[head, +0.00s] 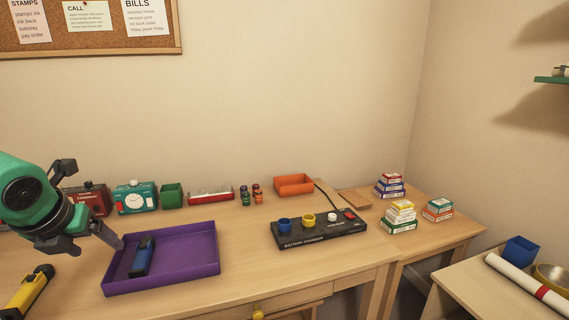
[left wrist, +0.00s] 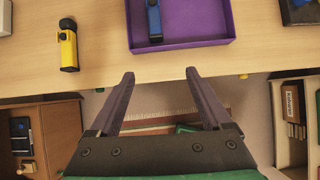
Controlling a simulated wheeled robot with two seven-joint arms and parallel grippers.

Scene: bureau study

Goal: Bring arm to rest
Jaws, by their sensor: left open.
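My left gripper (head: 96,206) reaches in from the left over the desk, left of the purple tray. It is open and empty; in the left wrist view its two fingers (left wrist: 159,74) stand apart with nothing between them. The purple tray (head: 190,276) holds a blue torch-like object (head: 142,257), which also shows in the left wrist view (left wrist: 154,22). A yellow torch-like object (head: 27,292) lies on the desk at the lower left, and it shows in the left wrist view (left wrist: 68,48). My right gripper is not in view.
A black battery charger (head: 318,232) stands on the desk right of the tray. Clocks, a green box (head: 172,195), small jars and an orange tray (head: 294,185) line the back. Stacked small boxes (head: 399,217) are farther right. The desk between tray and charger is clear.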

